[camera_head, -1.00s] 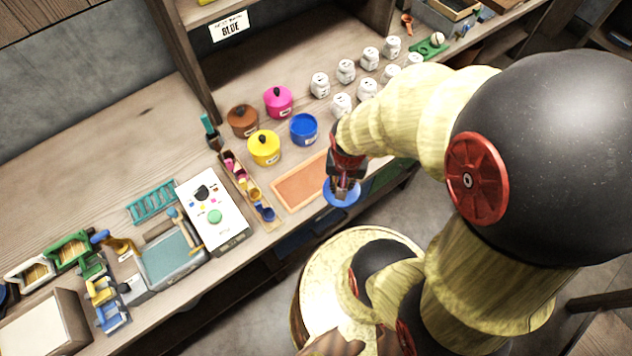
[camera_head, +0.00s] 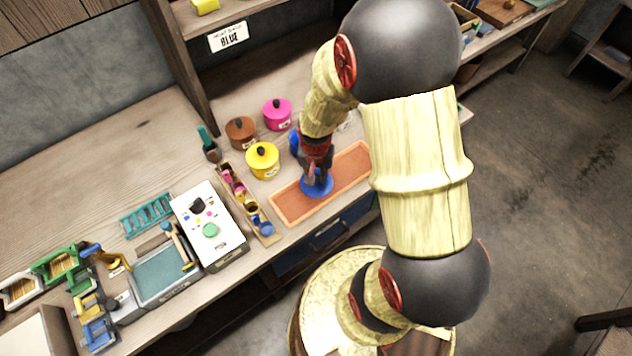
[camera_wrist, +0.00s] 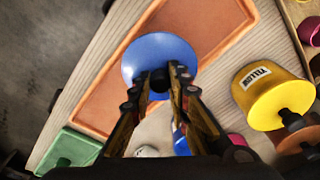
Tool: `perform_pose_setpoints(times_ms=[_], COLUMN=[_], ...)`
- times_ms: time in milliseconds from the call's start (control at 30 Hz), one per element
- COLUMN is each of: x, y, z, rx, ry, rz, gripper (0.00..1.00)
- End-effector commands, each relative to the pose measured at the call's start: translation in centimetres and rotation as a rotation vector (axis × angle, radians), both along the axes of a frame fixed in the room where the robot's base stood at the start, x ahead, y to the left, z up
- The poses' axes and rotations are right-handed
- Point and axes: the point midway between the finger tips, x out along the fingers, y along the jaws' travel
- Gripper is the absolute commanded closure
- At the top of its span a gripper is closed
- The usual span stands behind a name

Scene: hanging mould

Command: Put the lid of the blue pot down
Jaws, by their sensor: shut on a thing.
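The blue lid (camera_head: 317,187) is a round blue disc with a dark knob. My gripper (camera_head: 315,168) is shut on its knob and holds it over the orange-brown tray (camera_head: 349,162). In the wrist view the lid (camera_wrist: 155,54) lies between my gripper (camera_wrist: 162,78) and the tray (camera_wrist: 212,22). I cannot tell whether the lid touches the tray. The blue pot (camera_head: 294,142) is mostly hidden behind my gripper; a bit of blue also shows in the wrist view (camera_wrist: 180,140).
The lidded yellow pot (camera_head: 262,160), brown pot (camera_head: 241,130) and pink pot (camera_head: 276,114) stand behind and left of the tray. A narrow box of coloured scoops (camera_head: 226,178) lies left of the tray. A green tray (camera_wrist: 68,150) shows in the wrist view.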

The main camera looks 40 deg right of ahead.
Motion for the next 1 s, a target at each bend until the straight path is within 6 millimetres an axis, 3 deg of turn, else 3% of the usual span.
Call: perform_pose_setpoints(times_ms=[233, 633, 667, 1000], x=[0.2, 0.2, 0.2, 0.2], y=[0.0, 0.0, 0.0, 0.0], z=[-3.3, -3.8, -3.7, -3.6], rx=[0.002, 0.001, 0.001, 0.001], ry=[0.002, 0.0, 0.0, 0.0], rz=[0.0, 0.0, 0.0, 0.0], gripper=[1.0, 1.0, 0.81, 0.64])
